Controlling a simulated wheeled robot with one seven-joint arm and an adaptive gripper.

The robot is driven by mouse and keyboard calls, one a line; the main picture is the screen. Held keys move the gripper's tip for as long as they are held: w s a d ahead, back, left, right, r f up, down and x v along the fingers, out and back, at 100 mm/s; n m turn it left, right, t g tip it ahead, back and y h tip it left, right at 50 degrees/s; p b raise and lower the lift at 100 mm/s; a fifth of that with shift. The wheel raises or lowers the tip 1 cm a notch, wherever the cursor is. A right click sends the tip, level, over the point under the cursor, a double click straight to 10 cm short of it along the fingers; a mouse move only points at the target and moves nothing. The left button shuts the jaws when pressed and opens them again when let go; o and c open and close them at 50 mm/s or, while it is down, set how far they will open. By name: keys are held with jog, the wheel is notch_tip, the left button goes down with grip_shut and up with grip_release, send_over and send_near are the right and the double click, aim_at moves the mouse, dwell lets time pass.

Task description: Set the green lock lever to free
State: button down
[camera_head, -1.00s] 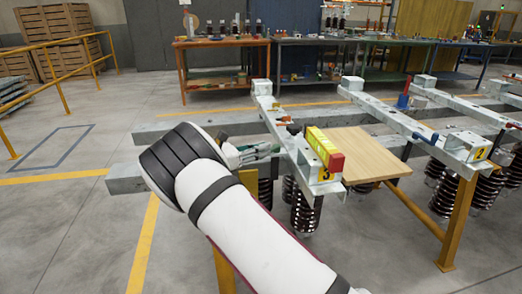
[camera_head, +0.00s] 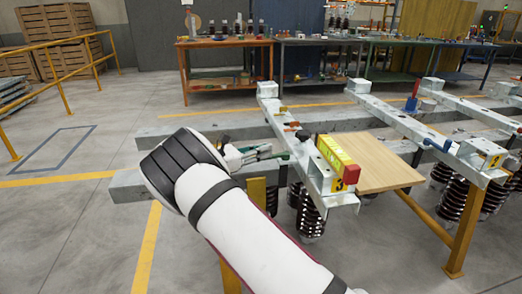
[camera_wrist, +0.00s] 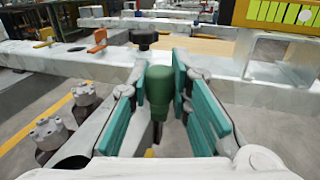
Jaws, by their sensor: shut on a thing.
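In the wrist view the green lever (camera_wrist: 160,88) has a rounded, bulb-like grip and stands roughly upright between the two teal finger pads. My gripper (camera_wrist: 171,92) is shut on it, with one pad on either side. The lever's lower end and its mount are hidden or too dark to make out. In the head view my gripper (camera_head: 268,154) is at the left side of the nearest isolator frame (camera_head: 308,177), the one marked 3. The lever cannot be told apart from the teal pads there.
Another frame with a blue lever (camera_head: 437,145) stands further right. Orange levers (camera_wrist: 97,40) show in the wrist view. Open floor lies left.

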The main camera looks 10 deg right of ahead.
jog(key=shift+w+r, duration=0.1)
jog(key=c, duration=1.8)
grip_release()
jog(key=shift+o, duration=0.2)
jog(key=shift+a, duration=0.15)
jog(key=v, duration=1.1)
jog(key=shift+a, duration=0.35)
